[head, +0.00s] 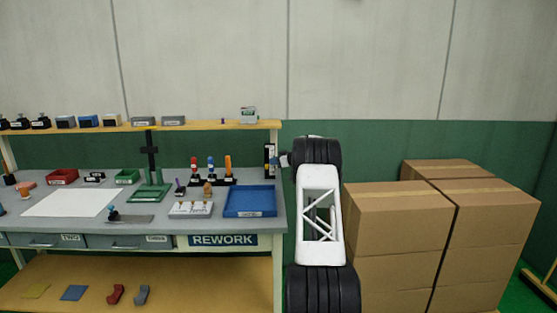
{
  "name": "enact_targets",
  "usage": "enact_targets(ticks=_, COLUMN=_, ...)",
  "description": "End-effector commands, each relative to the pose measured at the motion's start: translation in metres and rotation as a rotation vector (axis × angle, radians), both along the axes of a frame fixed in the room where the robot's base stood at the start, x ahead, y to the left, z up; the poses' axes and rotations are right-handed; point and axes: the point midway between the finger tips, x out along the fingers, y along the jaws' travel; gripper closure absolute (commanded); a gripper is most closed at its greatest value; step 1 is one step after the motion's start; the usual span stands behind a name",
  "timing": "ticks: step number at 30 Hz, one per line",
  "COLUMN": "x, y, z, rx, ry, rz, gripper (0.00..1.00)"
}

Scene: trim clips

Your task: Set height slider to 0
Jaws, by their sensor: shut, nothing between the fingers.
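A narrow black upright panel (270,160) with pale markings stands at the right end of the workbench (150,228). It looks like the height slider, but its knob and scale are too small to read. My gripper (284,160) is at the panel's right side, at about mid-height. It is small in view and partly hidden by my own wrist. Its fingers are shut with nothing between them. I cannot tell whether the fingertips touch the panel.
A blue tray (250,214), a rack of coloured-handled tools (212,182) and a green stand with a black post (150,165) are on the bench. A shelf (200,126) runs above. Stacked cardboard boxes (398,212) stand right of my arm.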

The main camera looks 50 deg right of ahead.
Motion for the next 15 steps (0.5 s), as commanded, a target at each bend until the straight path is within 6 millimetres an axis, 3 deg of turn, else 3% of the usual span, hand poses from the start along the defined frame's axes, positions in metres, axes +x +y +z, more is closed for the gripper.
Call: enact_targets(ticks=15, x=0.009, y=0.004, z=-0.016, rx=-0.002, ry=-0.001, rz=0.001, gripper=1.00)
